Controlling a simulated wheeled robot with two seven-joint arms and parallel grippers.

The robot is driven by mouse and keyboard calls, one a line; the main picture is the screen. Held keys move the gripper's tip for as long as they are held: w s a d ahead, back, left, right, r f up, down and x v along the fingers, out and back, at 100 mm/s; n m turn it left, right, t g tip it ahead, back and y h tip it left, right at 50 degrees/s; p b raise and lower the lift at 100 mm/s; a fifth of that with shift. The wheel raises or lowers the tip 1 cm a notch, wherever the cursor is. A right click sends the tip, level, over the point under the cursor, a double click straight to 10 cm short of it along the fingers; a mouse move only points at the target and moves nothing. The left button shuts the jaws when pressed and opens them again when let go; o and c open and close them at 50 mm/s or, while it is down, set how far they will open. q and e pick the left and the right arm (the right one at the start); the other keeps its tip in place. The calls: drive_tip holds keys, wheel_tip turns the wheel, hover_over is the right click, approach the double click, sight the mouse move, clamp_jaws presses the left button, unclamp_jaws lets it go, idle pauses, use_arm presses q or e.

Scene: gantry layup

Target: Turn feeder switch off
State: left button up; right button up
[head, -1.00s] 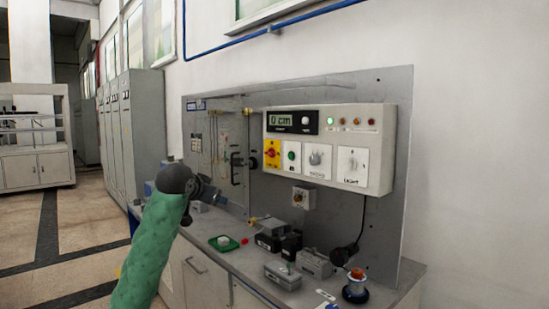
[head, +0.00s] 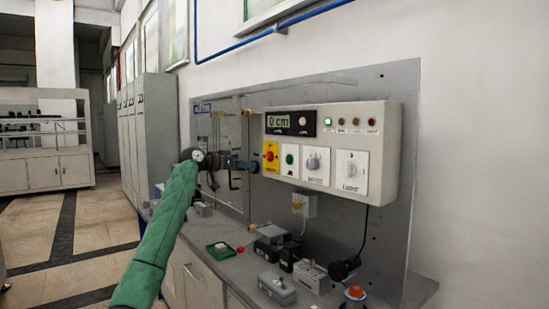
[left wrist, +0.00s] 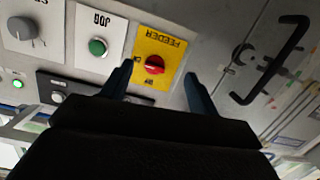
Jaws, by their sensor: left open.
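The feeder switch is a red rotary knob on a yellow plate (head: 271,157) at the left end of the white control box (head: 340,116). In the left wrist view the red knob (left wrist: 154,65) shows upside down on its yellow plate marked FEEDER (left wrist: 160,45). My left gripper (head: 254,166) is open just left of the plate in the head view. In the left wrist view its two blue fingers (left wrist: 157,84) stand on either side of the knob, apart from it, with nothing between them. My right gripper is not in view.
A green JOG button (left wrist: 97,47) and a grey dial (left wrist: 22,28) sit beside the feeder plate. A black handle (left wrist: 270,60) is on the panel on the other side. The bench (head: 420,285) below holds several small parts and a green tray (head: 211,253).

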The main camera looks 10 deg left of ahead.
sight(265, 156)
use_arm(q)
drive_tip(key=shift+m+t+h, duration=0.7)
drive_tip(key=shift+w+d+r+p, duration=0.35)
drive_tip(key=shift+w+d, duration=0.5)
drive_tip(key=shift+w, duration=0.35)
drive_tip(key=shift+w+d+r+p, duration=0.2)
drive_tip(key=shift+w+d+r, duration=0.2)
drive_tip(key=shift+w+d, duration=0.65)
drive_tip(key=shift+w+d+r+p, duration=0.35)
drive_tip(key=shift+w+d, duration=0.3)
drive_tip(key=shift+w, duration=0.7)
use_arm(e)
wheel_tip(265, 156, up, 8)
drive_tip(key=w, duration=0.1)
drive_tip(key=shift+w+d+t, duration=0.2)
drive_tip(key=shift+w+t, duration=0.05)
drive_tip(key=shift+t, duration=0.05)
use_arm(q)
drive_tip(key=c, duration=1)
drive_tip(key=shift+r, duration=0.1)
